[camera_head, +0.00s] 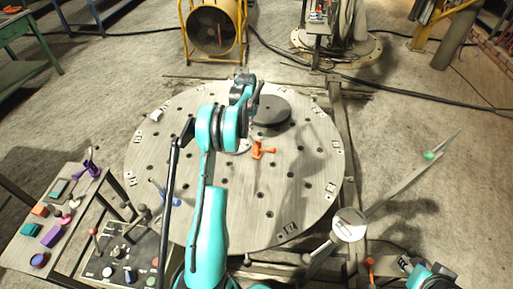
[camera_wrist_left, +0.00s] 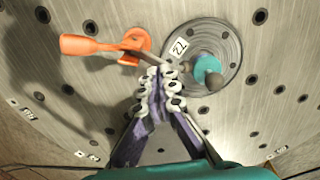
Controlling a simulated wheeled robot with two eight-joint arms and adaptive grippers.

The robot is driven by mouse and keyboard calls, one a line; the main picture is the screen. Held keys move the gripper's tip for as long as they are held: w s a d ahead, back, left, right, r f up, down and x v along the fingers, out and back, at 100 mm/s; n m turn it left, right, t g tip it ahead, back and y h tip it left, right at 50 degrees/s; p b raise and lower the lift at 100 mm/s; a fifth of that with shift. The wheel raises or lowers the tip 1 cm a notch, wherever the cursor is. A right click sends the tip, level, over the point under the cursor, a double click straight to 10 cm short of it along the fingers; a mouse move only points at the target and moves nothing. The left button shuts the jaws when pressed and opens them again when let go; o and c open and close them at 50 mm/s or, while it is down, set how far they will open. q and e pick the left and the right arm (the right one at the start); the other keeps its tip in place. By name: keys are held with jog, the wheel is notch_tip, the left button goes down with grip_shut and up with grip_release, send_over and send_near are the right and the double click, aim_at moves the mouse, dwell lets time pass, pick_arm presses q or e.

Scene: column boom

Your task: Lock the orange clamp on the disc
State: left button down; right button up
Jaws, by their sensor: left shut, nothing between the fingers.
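The orange clamp (camera_head: 262,150) sits on the large round plate with holes (camera_head: 305,185), just in front of a dark disc (camera_head: 271,111) in the head view. In the left wrist view the clamp (camera_wrist_left: 136,44) has its orange handle (camera_wrist_left: 85,45) pointing left, and a grey bar runs from it toward my fingers. My right gripper is out of view.
A small table (camera_head: 22,246) with coloured parts stands at left, beside a control box (camera_head: 128,262) with knobs. A yellow-framed fan (camera_head: 212,30) stands behind the plate. A pole with a round white head (camera_head: 348,226) stands front right. The plate's right side is clear.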

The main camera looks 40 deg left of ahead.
pick_arm(q)
jog(key=shift+f, duration=0.2)
jog(key=shift+a+f+b, duration=0.25)
jog(key=shift+f+b, duration=0.5)
jog(key=shift+f, duration=0.25)
jog(key=shift+a+f+b, duration=0.2)
jog(key=shift+f+b, duration=0.55)
jog(key=shift+f, duration=0.25)
jog(key=shift+r, duration=0.2)
notch_tip(320, 180, up, 7)
jog(key=p, duration=0.3)
jog(key=shift+f+p, duration=0.2)
jog(key=shift+p, duration=0.15)
jog(key=shift+r, duration=0.15)
